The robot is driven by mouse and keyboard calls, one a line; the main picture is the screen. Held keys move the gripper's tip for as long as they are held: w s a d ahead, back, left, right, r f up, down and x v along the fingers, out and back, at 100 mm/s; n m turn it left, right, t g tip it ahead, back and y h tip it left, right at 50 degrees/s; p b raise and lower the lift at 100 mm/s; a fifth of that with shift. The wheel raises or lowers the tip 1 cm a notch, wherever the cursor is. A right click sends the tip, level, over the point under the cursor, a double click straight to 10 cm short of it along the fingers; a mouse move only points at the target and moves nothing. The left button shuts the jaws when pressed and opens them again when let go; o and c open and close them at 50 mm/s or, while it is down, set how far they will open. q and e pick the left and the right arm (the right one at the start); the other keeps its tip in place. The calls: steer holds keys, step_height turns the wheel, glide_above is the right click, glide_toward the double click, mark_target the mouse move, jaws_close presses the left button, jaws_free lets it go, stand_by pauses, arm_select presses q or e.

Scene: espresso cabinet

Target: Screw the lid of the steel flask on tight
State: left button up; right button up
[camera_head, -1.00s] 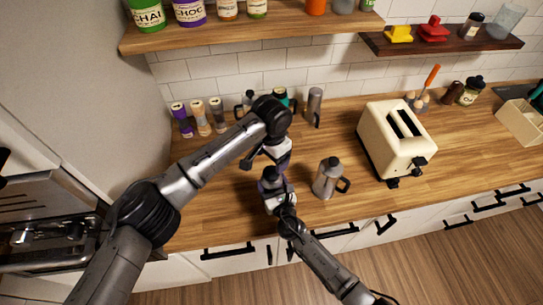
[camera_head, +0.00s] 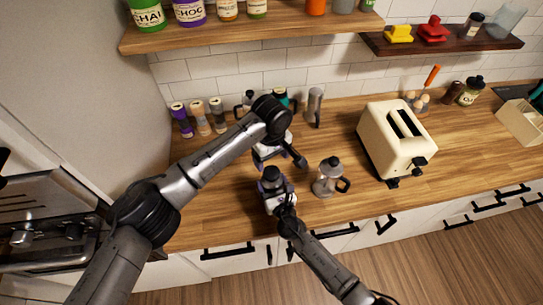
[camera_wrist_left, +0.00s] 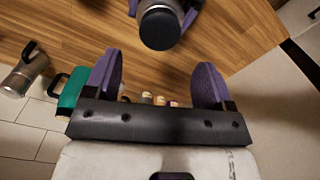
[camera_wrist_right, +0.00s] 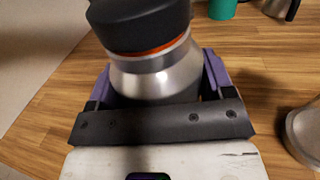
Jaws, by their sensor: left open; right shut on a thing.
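The steel flask (camera_wrist_right: 155,82) stands between the fingers of my right gripper (camera_wrist_right: 158,92), which is shut on its body. Its black lid (camera_wrist_right: 140,25) sits on the neck, with an orange ring showing beneath it. How tight the lid is cannot be told. The lid also shows in the head view (camera_head: 271,174) and at the top of the left wrist view (camera_wrist_left: 160,28). My left gripper (camera_wrist_left: 157,66) is open and empty, apart from the lid, which lies beyond its fingertips. In the head view, the left gripper (camera_head: 278,152) is behind the flask, towards the wall.
A glass and steel press pot (camera_head: 327,180) stands right of the flask. Three jars (camera_head: 201,118) stand at the left. A cream toaster (camera_head: 394,138) is farther right. Clear counter lies between.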

mark_target(272, 172)
stand_by(0.4)
arm_select(q)
steer(key=shift+f, duration=4)
steer(key=shift+c, duration=0.2)
